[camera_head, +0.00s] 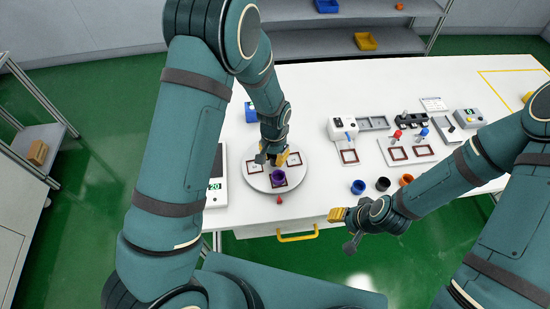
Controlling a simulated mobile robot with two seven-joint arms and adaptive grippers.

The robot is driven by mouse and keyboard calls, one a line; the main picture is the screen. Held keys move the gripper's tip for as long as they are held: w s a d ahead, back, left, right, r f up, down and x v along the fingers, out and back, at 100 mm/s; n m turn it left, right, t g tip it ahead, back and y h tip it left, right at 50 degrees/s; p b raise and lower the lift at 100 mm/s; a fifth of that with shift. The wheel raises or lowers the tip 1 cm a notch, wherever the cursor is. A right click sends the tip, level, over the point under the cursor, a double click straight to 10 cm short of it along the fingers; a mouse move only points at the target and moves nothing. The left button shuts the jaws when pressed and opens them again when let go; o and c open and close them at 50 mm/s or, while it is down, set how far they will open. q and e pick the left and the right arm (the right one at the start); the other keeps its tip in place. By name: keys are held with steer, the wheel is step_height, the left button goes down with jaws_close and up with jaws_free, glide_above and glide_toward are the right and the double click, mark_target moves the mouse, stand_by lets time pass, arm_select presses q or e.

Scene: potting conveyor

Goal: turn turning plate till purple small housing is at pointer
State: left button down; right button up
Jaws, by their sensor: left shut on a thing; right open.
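The round white turning plate (262,184) lies on the table left of centre, with several brown-framed square spots on it. The purple small housing (278,177) stands at the plate's front, on or beside the front spot. A small red pointer (279,199) sits on the table just in front of the plate, nearly in line with the housing. My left gripper (277,158) points down over the plate's middle, shut at the plate; its fingers and arm hide what exactly it grips. My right gripper (338,215) is open and empty, off the table's front edge.
Blue (358,187), black (383,184) and orange (406,180) round housings stand along the front edge. Fixtures with red and blue knobs stand at right. A scale with a green display (215,187) is left of the plate. A yellow drawer handle (298,234) sticks out below.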

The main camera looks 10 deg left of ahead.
mark_target(274, 157)
arm_select(q)
steer(key=shift+s+m, duration=0.1)
steer(key=shift+m, duration=0.4)
stand_by(0.3)
steer(key=c, duration=0.7)
jaws_free()
steer(key=shift+c, duration=0.2)
step_height(274, 157, up, 12)
steer(key=shift+f, duration=0.1)
